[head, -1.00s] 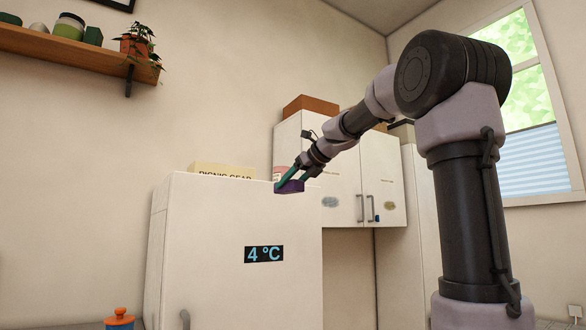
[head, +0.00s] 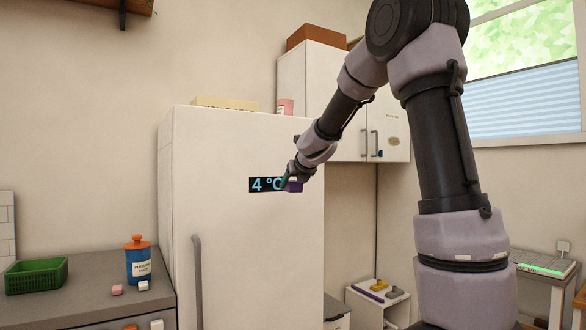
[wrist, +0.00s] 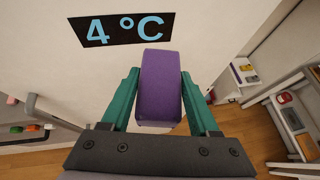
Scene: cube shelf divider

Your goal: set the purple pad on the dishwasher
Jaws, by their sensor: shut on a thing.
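The purple pad (head: 294,187) is between the teal fingers of my gripper (head: 289,182), in front of the white fridge door (head: 240,240) by its 4 °C display. In the wrist view the pad (wrist: 160,95) stands out between both fingertips of my gripper (wrist: 160,76), with the fridge door behind it. My gripper is shut on the pad. I cannot pick out the dishwasher for certain in either view.
A grey counter (head: 95,285) at the left holds a green basket (head: 36,273), a blue jar (head: 139,262) and small blocks. A low white stand (head: 365,302) with small items is right of the fridge. Wall cabinets (head: 340,110) hang behind my arm.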

